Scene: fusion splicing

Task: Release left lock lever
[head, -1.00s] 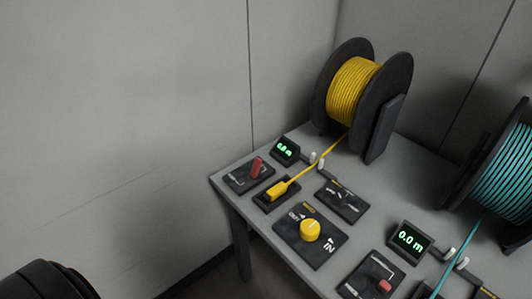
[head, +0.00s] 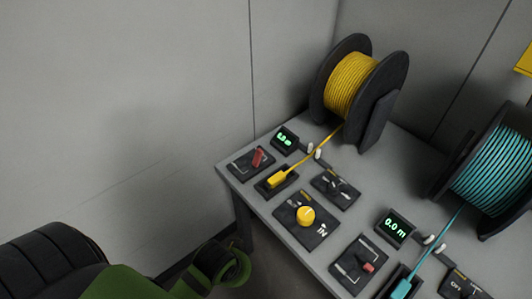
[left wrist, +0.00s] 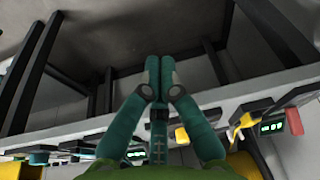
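The left lock lever is a red lever (head: 258,157) on a dark plate (head: 243,167) at the left corner of the table. It leans slightly and is beside a small green-lit display (head: 285,139). In the left wrist view a red lever (left wrist: 294,121) shows at the right, next to a lit display (left wrist: 272,127). My left gripper (left wrist: 159,62) has its two fingers together with nothing seen between them. It is apart from the lever. My right gripper is not in view.
A yellow cable runs from the yellow spool (head: 352,88) to a yellow connector (head: 277,180). A yellow knob (head: 306,215) and a second red lever (head: 368,267) are on the grey table (head: 262,208). A teal spool (head: 494,173) stands right. Floor left of the table is open.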

